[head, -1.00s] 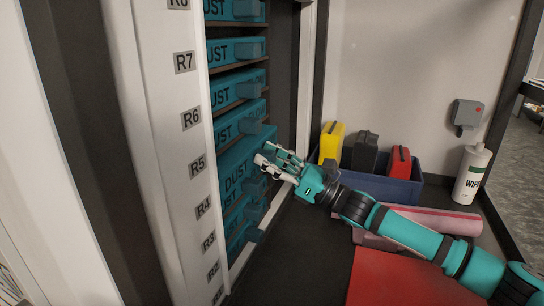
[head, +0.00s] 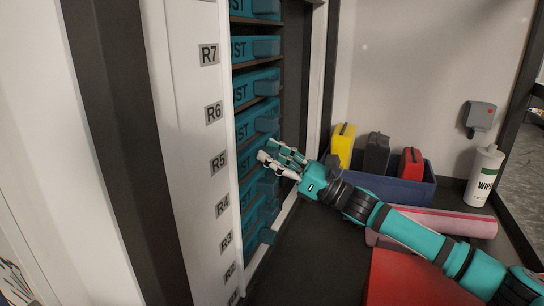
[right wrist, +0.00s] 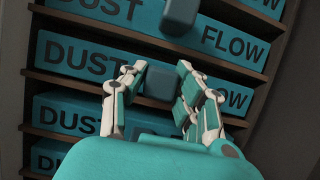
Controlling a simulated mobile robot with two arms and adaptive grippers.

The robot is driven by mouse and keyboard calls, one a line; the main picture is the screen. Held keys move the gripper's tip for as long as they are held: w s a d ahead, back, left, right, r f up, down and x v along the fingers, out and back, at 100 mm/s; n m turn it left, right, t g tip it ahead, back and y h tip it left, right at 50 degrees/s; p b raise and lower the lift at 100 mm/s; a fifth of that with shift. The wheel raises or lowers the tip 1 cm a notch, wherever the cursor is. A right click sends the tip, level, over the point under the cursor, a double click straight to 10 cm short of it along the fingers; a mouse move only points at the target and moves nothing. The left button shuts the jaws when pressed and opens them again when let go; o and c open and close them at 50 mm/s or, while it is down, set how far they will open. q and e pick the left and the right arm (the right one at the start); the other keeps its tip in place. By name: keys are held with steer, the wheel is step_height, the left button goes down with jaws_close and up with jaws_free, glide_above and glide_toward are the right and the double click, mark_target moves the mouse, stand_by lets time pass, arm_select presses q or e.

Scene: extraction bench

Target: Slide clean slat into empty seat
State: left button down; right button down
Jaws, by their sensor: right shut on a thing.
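My right gripper (head: 272,156) is at the rack front, near the R5 label. In the right wrist view its fingers (right wrist: 156,88) are closed around the dark teal block handle (right wrist: 160,82) of a teal slat (right wrist: 66,114) marked DUST and FLOW. The held slat's face (head: 249,156) looks about in line with its neighbours in the head view, partly hidden by the fingers. I cannot tell whether it is fully in. The slat's surface behind its front face is hidden inside the rack. My left gripper is out of view.
Several other teal slats (head: 256,86) fill the rack above and below. The white rack post (head: 190,180) carries row labels.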

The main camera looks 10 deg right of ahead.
steer(key=shift+f+b, duration=0.2)
steer(key=shift+b, duration=0.25)
steer(key=c, duration=0.9)
jaws_free()
steer(key=shift+r, duration=0.1)
